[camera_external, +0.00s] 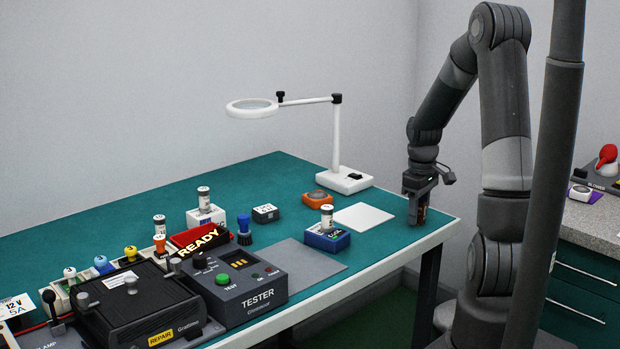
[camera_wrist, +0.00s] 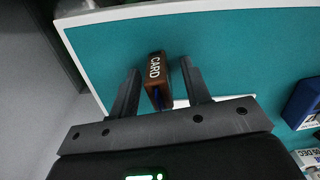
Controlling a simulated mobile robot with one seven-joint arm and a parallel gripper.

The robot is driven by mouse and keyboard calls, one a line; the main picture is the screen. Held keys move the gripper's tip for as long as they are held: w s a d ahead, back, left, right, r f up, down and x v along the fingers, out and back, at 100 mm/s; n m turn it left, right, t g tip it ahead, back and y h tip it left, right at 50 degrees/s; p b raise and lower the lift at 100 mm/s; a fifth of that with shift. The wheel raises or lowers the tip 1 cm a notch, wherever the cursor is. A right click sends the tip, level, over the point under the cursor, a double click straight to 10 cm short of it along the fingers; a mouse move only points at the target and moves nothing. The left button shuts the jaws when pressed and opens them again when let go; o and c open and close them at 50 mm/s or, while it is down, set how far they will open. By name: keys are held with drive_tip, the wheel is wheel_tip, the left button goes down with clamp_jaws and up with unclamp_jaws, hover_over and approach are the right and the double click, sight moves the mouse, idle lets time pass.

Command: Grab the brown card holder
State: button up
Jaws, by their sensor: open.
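The brown card holder (camera_wrist: 155,72) stands on the green bench top near its edge, with CARD in white letters on it. In the wrist view it lies between the two fingers of my gripper (camera_wrist: 160,67), with a gap on each side. My gripper is open and its fingers straddle the holder. In the external view my gripper (camera_external: 418,205) points down at the right end of the bench. There the holder is mostly hidden by the fingers.
A white pad (camera_external: 363,216) lies left of my gripper. A magnifier lamp (camera_external: 345,180) stands behind it, with an orange device (camera_external: 317,199) nearby. A blue box (camera_external: 327,240) with a jar on top stands further left. The TESTER box (camera_external: 238,285) is at the front left.

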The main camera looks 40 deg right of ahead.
drive_tip(key=shift+c, duration=0.2)
clamp_jaws()
drive_tip(key=shift+r, duration=0.1)
